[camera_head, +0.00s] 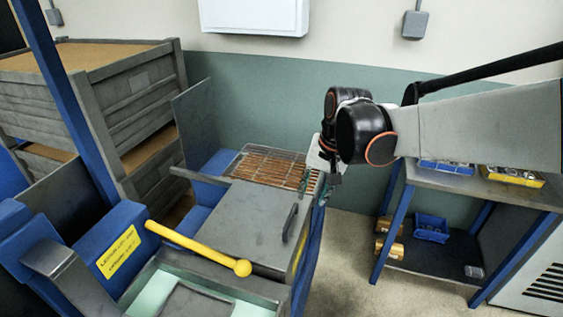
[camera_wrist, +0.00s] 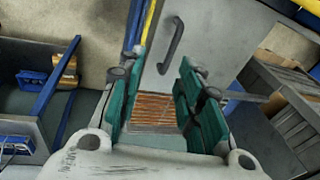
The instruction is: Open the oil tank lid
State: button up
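The oil tank lid (camera_head: 238,222) is a flat grey plate that looks shut, lying level on the machine. A dark bar handle (camera_head: 290,223) is near its right edge. In the wrist view the lid (camera_wrist: 215,40) and the handle (camera_wrist: 171,46) show beyond my fingertips, the handle in line with the space between them. My gripper (camera_head: 314,184) is above and behind the handle, apart from it as far as I can see. In the wrist view its green fingers (camera_wrist: 158,78) are spread wide with nothing between them.
An orange-brown grate (camera_head: 265,170) lies behind the lid. A yellow lever with a ball end (camera_head: 200,249) crosses in front of it. Wooden crates (camera_head: 120,85) stand at the left. A blue-legged shelf (camera_head: 480,188) with bins is at the right. Open floor lies between machine and shelf.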

jog(key=w+a+g+p, duration=0.1)
jog(key=w+a+p, duration=0.1)
jog(key=w, duration=0.2)
jog(key=b, duration=0.3)
send_near(290, 219)
jog(key=shift+m, duration=0.4)
jog(key=f, duration=0.5)
jog(key=w+a+f, duration=0.1)
jog(key=f, duration=0.2)
jog(key=shift+a, duration=0.15)
grip_shut()
